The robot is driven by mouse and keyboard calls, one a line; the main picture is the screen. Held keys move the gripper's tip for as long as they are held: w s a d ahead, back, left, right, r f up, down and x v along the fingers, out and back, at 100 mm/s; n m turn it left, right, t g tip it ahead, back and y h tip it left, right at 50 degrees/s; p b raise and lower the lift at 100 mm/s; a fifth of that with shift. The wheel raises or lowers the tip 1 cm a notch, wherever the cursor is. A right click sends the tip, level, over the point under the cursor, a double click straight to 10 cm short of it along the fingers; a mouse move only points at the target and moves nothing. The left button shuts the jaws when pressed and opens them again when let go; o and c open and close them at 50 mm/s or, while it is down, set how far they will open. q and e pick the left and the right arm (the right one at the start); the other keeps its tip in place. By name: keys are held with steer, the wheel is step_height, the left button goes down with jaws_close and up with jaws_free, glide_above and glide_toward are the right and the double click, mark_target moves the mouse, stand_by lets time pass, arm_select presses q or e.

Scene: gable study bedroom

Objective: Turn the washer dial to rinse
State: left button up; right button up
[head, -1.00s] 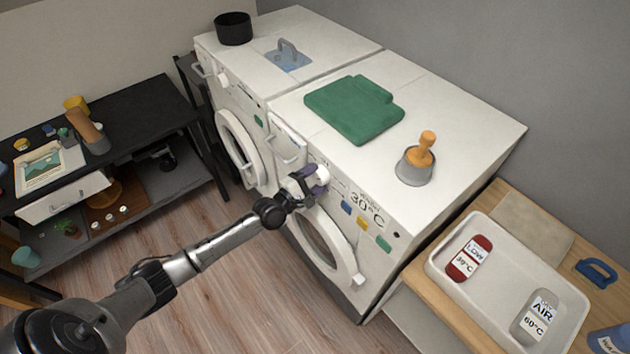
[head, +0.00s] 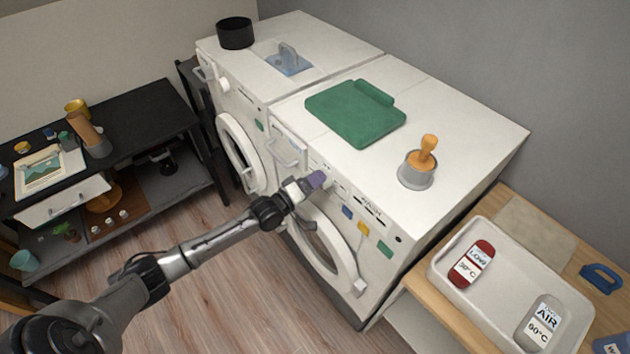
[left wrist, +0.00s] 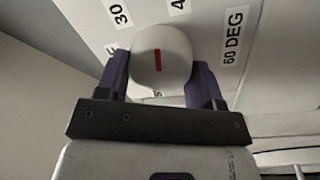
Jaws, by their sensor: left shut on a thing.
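The white washer dial (left wrist: 162,60) is a round knob with a red mark, shown large in the left wrist view. The mark runs nearly upright in the picture, its upper end toward the gap between the labels 30 and 40. A 60 DEG label (left wrist: 234,35) lies to the right; a label below is mostly hidden. My left gripper (left wrist: 160,82) has its purple fingers on both sides of the dial, shut on it. In the head view my left gripper (head: 314,181) is at the front panel of the right-hand washer (head: 455,130). My right gripper is out of view.
A wooden side table with a white tray (head: 495,310) stands at right, a black shelf unit (head: 140,115) at left. The floor between is open.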

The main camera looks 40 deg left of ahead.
arm_select(q)
steer(key=shift+s+d+r+m+g+p, duration=0.25)
steer(key=shift+m+p, duration=0.6)
steer(key=shift+m, duration=3.65)
steer(key=shift+w+d+f+m+g+p, duration=0.15)
steer(key=shift+m+g+p, duration=0.5)
steer(key=shift+m, duration=3.85)
steer(key=shift+d+m+g+p, duration=0.1)
steer(key=shift+m+p, duration=1)
steer(key=shift+m, duration=3.4)
steer(key=o, duration=0.9)
steer(key=shift+s, duration=0.1)
